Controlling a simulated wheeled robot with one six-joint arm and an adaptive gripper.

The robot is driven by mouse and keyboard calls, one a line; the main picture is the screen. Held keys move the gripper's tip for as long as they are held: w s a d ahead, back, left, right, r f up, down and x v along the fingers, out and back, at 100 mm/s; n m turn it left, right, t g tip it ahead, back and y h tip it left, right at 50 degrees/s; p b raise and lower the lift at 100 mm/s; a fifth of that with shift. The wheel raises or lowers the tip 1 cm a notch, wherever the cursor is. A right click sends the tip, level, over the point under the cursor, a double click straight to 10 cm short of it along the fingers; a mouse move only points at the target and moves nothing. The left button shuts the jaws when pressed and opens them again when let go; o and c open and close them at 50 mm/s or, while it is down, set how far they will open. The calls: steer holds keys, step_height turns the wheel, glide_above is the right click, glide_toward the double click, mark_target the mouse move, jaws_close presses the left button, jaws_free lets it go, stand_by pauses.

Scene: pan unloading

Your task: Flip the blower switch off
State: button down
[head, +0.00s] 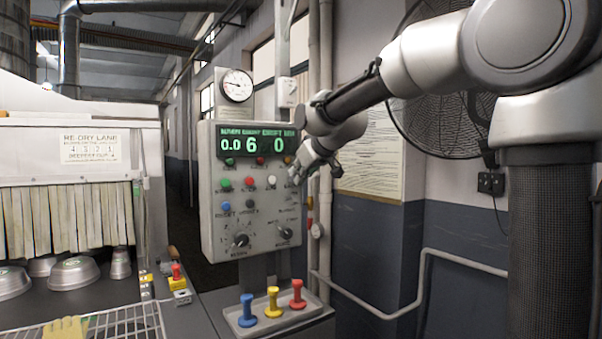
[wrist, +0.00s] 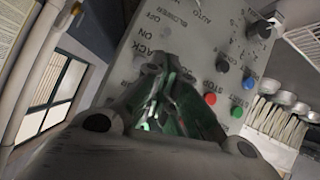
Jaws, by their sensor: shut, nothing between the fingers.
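The grey control panel (head: 210,220) stands upright in the head view, with a green display, coloured buttons and two dark rotary knobs. My gripper (head: 296,178) is shut and empty in front of the panel's right part. In the wrist view my gripper (wrist: 168,75) overlaps the panel near the ON label; I cannot tell whether it touches.
A red button (wrist: 210,98), a blue button (wrist: 248,83) and a dark knob (wrist: 262,28) sit close by on the panel. Blue, yellow and red pegs on a tray (head: 240,331) stand below. A fan (head: 450,125) and pipes are behind my arm. Metal pans (head: 75,274) lie at left.

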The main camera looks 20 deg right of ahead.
mark_target(290, 198)
steer(key=x, duration=0.6)
steer(key=shift+s+d+f, duration=0.1)
steer(key=shift+s+f, duration=0.1)
steer(key=shift+f, duration=0.05)
stand_by(0.7)
steer(key=shift+f, duration=0.1)
steer(key=shift+d+f+t, duration=0.2)
steer(key=shift+t, duration=0.4)
steer(key=t, duration=0.1)
steer(key=s+t+y, duration=0.1)
steer(key=shift+s+a+f+t, duration=0.1)
steer(key=shift+f+t, duration=0.2)
steer(key=shift+f, duration=0.1)
steer(key=shift+s+f, duration=0.3)
steer(key=shift+f, duration=0.25)
